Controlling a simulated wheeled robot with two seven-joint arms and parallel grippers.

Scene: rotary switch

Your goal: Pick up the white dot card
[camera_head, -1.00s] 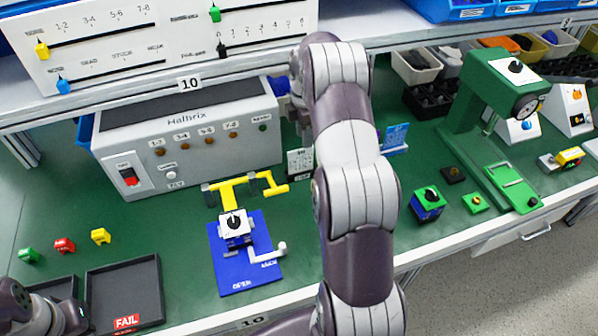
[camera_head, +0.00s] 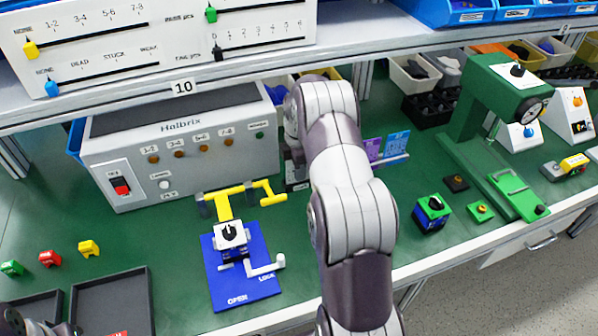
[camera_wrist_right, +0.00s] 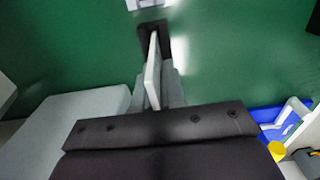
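The front of the white dot card does not show clearly now; my right arm covers most of its place beside the grey Halbrix box in the head view. In the right wrist view, a thin pale upright plate (camera_wrist_right: 153,72) stands at my right gripper (camera_wrist_right: 162,90), above a small dark block (camera_wrist_right: 152,35). It may be the card seen edge-on. Grey finger parts lie close beside it, and I cannot tell whether they touch it. In the head view the right gripper is hidden behind my arm. Only a dark piece of my left arm shows at the bottom left corner.
The Halbrix box (camera_head: 190,150) stands left of my right arm. A blue OPEN/LOCK plate (camera_head: 238,280) with a yellow clamp (camera_head: 228,205) is in front. A purple card (camera_head: 373,150) and a blue card (camera_head: 396,144) stand right of the arm. Green bench shows between them.

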